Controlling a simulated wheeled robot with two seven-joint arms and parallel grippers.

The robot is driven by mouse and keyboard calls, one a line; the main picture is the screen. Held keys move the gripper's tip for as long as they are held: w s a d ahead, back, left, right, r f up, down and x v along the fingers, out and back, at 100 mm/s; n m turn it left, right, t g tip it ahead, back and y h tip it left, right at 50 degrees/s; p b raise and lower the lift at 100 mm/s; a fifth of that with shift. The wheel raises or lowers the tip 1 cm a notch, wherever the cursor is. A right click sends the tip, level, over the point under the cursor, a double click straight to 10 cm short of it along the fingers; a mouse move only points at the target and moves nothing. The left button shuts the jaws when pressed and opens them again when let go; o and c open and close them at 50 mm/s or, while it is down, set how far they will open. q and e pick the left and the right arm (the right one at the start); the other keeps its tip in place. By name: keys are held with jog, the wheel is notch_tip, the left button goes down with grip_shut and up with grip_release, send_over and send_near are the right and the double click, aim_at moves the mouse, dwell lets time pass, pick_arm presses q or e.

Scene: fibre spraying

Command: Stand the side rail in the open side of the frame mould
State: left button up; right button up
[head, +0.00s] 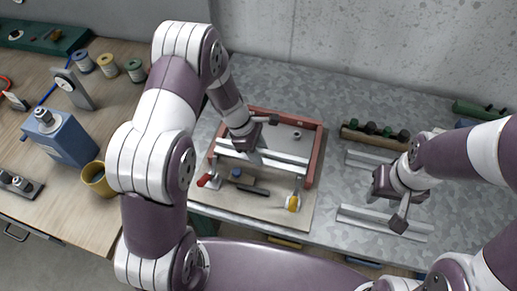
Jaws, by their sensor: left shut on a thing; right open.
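The frame mould (317,157) is reddish brown and lies on a pale board, with walls at the back, left and right; its front side shows no red wall. My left gripper (256,154) is over the mould, shut on a long pale metal rail, the side rail (287,157). The rail runs left to right across the mould's front part. Whether it touches the board or hangs just above it I cannot tell. The gripper hides part of its middle. My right gripper (397,210) is open and empty, above the metal table to the right.
A red-handled tool (205,181), a dark bar (253,190) and a yellow-ended tool (293,202) lie on the board in front of the rail. Metal channels (400,228) lie on the right. A wooden rack (375,137) stands behind them. A yellow mug (97,179) is on the left bench.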

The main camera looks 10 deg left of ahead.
pick_arm(q)
jog(key=shift+s+f+b, duration=0.25)
jog(key=shift+f+b, duration=0.55)
jog(key=shift+f, duration=0.3)
notch_tip(320, 180, down, 4)
jog(key=b, duration=0.2)
jog(key=shift+w+r+b, duration=0.15)
jog(key=shift+r+b, duration=0.05)
jog(key=shift+b, duration=0.1)
jog(key=shift+f, duration=0.2)
jog(key=shift+f+b, duration=0.2)
jog(key=shift+b, duration=0.1)
jog(key=o, duration=1.3)
jog(key=shift+o, duration=0.2)
jog(key=shift+f, duration=0.1)
